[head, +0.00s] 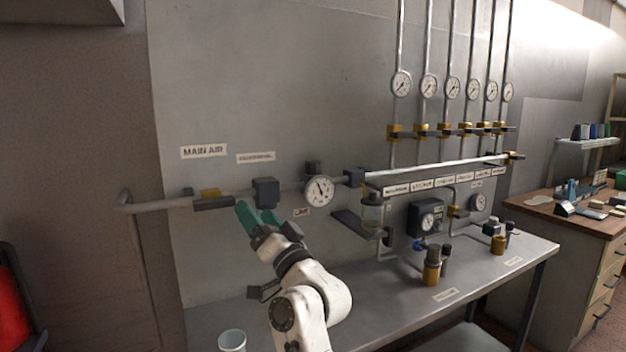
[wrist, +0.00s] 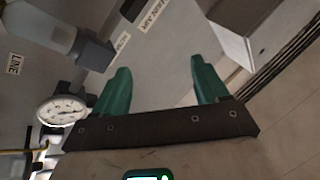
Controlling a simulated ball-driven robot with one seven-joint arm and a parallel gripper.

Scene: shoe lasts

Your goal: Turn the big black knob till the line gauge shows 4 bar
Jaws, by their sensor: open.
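A dark square-sided block (head: 266,191) sits on the main air pipe. I cannot tell for sure that it is the big black knob. In the wrist view a dark block (wrist: 95,53) shows left of the fingers. The line gauge (head: 319,191) is a white dial just right of the block, with its needle leaning up and left; its numbers are too small to read. The dial also shows in the wrist view (wrist: 62,110). My gripper (head: 256,212), with green fingers, is open and empty just below and left of the block. In the wrist view its fingers (wrist: 159,66) stand wide apart.
A glass-bowled unit (head: 372,213) hangs right of the gauge. Several small gauges and yellow valves line the upper right. The grey bench (head: 400,305) holds brass-coloured fittings (head: 432,268); a white cup (head: 232,340) stands at front left.

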